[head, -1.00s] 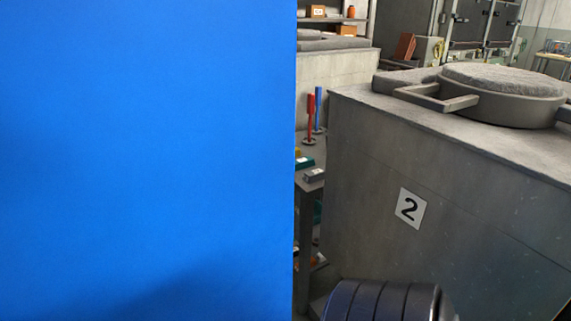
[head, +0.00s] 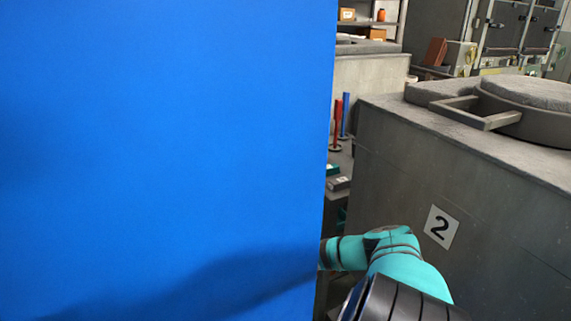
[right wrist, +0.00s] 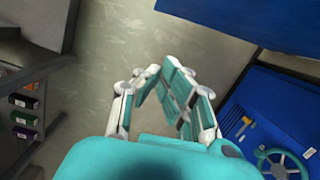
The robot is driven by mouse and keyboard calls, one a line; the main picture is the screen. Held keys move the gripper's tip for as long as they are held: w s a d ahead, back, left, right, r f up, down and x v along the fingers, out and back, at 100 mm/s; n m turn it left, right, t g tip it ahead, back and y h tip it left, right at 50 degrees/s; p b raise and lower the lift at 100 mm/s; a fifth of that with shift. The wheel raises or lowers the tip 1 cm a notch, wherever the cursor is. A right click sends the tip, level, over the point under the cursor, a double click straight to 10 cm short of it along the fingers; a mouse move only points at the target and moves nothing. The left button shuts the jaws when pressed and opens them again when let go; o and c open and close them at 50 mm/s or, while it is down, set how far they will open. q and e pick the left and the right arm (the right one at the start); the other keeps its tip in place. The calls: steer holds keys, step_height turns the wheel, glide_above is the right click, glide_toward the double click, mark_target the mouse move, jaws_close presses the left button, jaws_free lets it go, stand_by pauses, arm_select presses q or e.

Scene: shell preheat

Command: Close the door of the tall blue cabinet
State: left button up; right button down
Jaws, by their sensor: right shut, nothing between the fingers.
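A large flat blue panel of the tall cabinet (head: 160,130) fills the left of the head view and blocks what lies behind it. My right arm comes in at the bottom and its teal forearm passes behind the panel's right edge, so its gripper is hidden there. In the right wrist view my right gripper (right wrist: 158,74) is shut and empty, pointing over the floor. A blue panel (right wrist: 245,20) crosses the top right, apart from the fingers. Blue surfaces with a teal handwheel (right wrist: 283,163) and small tools lie at the lower right. My left gripper is not in view.
A grey block marked 2 (head: 385,160) stands to the right, with a round lidded vessel (head: 535,105) on top. A low table with red and blue upright items is behind the panel's edge. The right wrist view shows a grey rack (right wrist: 40,75) at left and bare floor.

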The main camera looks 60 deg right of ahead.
step_height(320, 180, up, 6)
steer(key=s+r+g, duration=0.1)
steer(key=s+g, duration=0.2)
steer(key=s+a+f+p, duration=0.1)
steer(key=s+a+f, duration=0.2)
steer(key=s+f, duration=0.3)
steer(key=shift+w+x, duration=0.3)
steer(key=shift+x, duration=1.55)
steer(key=shift+a+f, duration=0.1)
steer(key=shift+a, duration=0.1)
